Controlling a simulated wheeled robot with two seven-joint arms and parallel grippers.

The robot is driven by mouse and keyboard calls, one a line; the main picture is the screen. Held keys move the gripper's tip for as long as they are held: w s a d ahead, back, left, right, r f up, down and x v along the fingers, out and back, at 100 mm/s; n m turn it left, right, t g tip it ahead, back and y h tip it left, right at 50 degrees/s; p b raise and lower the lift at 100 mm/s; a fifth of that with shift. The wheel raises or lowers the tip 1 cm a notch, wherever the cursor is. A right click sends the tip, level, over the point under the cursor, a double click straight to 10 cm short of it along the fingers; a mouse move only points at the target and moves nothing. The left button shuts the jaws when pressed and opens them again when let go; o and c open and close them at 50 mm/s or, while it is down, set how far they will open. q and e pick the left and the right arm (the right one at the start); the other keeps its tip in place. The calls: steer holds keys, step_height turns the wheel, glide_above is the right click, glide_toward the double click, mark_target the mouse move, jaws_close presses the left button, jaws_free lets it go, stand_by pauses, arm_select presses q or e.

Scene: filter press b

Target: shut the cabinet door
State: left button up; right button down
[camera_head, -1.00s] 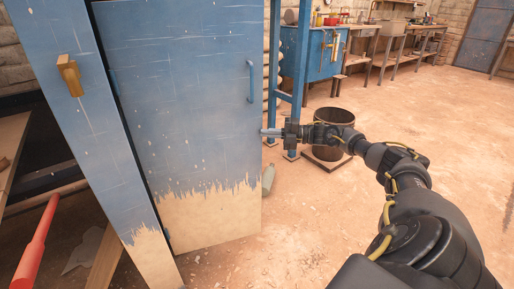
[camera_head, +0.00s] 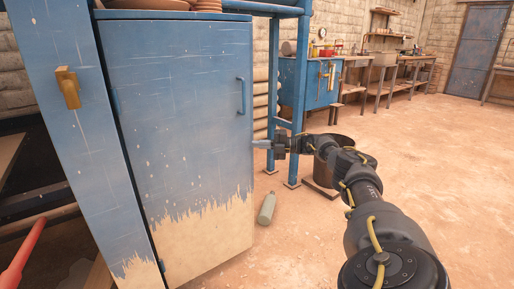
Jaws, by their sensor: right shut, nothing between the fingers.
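The cabinet door (camera_head: 180,120) is blue with a worn beige lower part. It fills the left-centre of the head view, with hinges along its left side and a blue bar handle (camera_head: 241,96) near its free right edge. I cannot tell whether a gap is left between door and cabinet. The blue cabinet post (camera_head: 60,110) with a brass-coloured latch block (camera_head: 67,88) stands left of the door. My right gripper (camera_head: 260,144) is shut and empty, its fingertips at the door's free edge below the handle; contact is not clear. My left gripper is not in view.
A rusty bin (camera_head: 322,176) stands behind my right arm. A blue shelf frame (camera_head: 300,90) rises behind the gripper. A red bar (camera_head: 22,255) is at lower left. The floor at right is open.

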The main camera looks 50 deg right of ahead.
stand_by(0.3)
steer(key=v, duration=1)
steer(key=shift+s+d+p, duration=0.25)
steer(key=shift+s+p, duration=0.05)
steer(key=shift+s, duration=0.05)
